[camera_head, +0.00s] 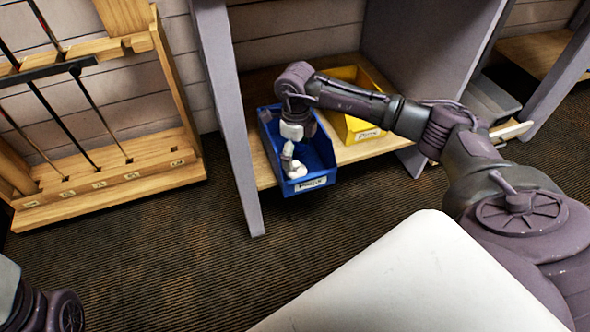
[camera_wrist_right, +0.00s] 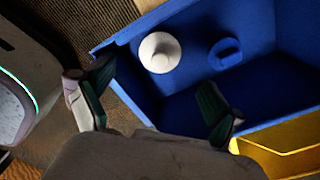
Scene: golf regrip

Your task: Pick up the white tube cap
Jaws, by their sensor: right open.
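The white tube cap (camera_wrist_right: 160,52) is a round white piece with a raised centre, lying inside the blue bin (camera_wrist_right: 280,70) in the right wrist view. A blue cap (camera_wrist_right: 226,53) lies to its right in the same bin. My right gripper (camera_wrist_right: 155,90) is open and empty, its two fingers spread apart, with the white cap beyond the gap between them. In the head view my right gripper (camera_head: 290,152) reaches down into the blue bin (camera_head: 316,182); a white shape by its tips is too small to tell apart clearly. My left gripper is not in view.
A yellow bin (camera_head: 355,128) stands right of the blue one on the wooden shelf (camera_head: 262,165). Grey upright panels (camera_head: 228,110) flank the shelf. A wooden rack with golf shafts (camera_head: 110,180) stands at the left. The carpeted floor (camera_head: 150,270) in front is clear.

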